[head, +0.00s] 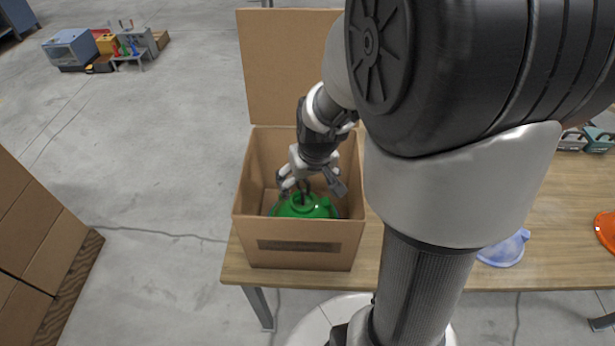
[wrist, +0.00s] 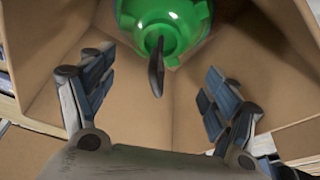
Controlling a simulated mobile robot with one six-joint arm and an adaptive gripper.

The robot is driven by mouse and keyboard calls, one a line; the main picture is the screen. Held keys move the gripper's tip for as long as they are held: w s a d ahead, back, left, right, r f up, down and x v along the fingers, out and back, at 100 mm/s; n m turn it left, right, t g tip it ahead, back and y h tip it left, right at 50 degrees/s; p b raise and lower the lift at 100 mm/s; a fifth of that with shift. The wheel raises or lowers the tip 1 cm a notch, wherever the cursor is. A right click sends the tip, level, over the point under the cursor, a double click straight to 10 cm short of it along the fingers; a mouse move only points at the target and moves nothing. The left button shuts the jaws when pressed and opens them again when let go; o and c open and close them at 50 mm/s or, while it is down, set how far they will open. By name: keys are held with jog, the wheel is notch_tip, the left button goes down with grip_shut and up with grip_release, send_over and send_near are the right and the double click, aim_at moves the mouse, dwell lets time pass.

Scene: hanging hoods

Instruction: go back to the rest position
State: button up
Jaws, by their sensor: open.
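My gripper (head: 312,183) reaches down into an open cardboard box (head: 300,258) on the table in the head view. In the wrist view my gripper (wrist: 160,95) has its two fingers spread wide apart with nothing held between them. A green hood (head: 300,206) lies in the box just below the fingers. In the wrist view the green hood (wrist: 190,22) shows its round neck and a dark hanging loop that sticks out toward the space between the fingers. A bluish edge shows beside the green hood, too hidden to name.
The wooden table (head: 540,180) carries the box. A blue hood (head: 503,250) and an orange hood (head: 605,230) lie at its right. The box's raised flap (head: 285,60) stands behind my gripper, and its walls surround the fingers. Stacked cartons (head: 35,255) stand at the left.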

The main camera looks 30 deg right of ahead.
jog(key=shift+v, duration=0.95)
jog(key=s+a+r+n, duration=0.1)
jog(key=s+a+r, duration=0.4)
jog(key=s, duration=0.3)
jog(key=s+a+r+n+t, duration=0.1)
jog(key=s+a+r, duration=0.5)
jog(key=s+r, duration=0.1)
jog(key=shift+s+a+r+y, duration=0.35)
jog(key=shift+s+y, duration=0.05)
jog(key=shift+s, duration=0.15)
